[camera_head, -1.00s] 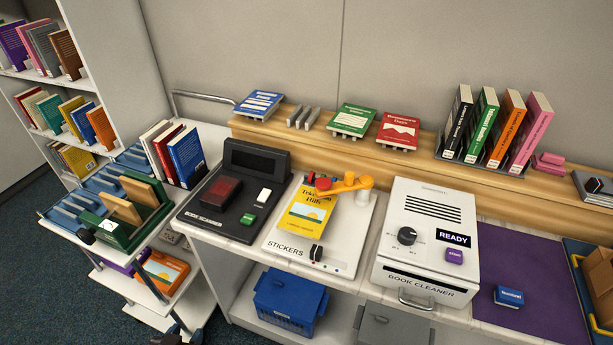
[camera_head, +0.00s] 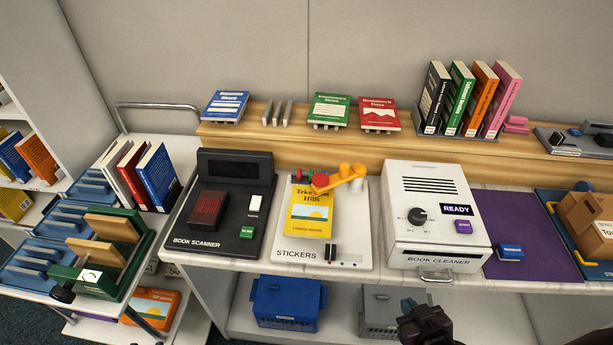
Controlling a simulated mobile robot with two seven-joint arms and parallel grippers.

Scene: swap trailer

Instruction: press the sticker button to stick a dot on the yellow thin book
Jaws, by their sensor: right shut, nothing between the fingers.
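The yellow thin book (camera_head: 311,222) lies flat on the white STICKERS board (camera_head: 352,242). An orange swing arm (camera_head: 343,178) reaches over the book's top edge and covers part of its title. A round red button (camera_head: 320,180) sits at the arm's left end, above the book. A black slider (camera_head: 330,251) stands at the board's front, beside a row of small coloured dots. I cannot make out a dot sticker on the book's visible cover. My right gripper (camera_head: 424,325) is shut and empty at the bottom edge, low in front of the counter and well apart from the board. My left gripper is out of view.
The book scanner (camera_head: 190,240) stands left of the board and the white book cleaner (camera_head: 440,235), showing READY, stands close on its right. A wooden shelf (camera_head: 280,140) with books runs behind. A purple mat (camera_head: 530,235) lies farther right. A blue crate (camera_head: 287,302) sits below.

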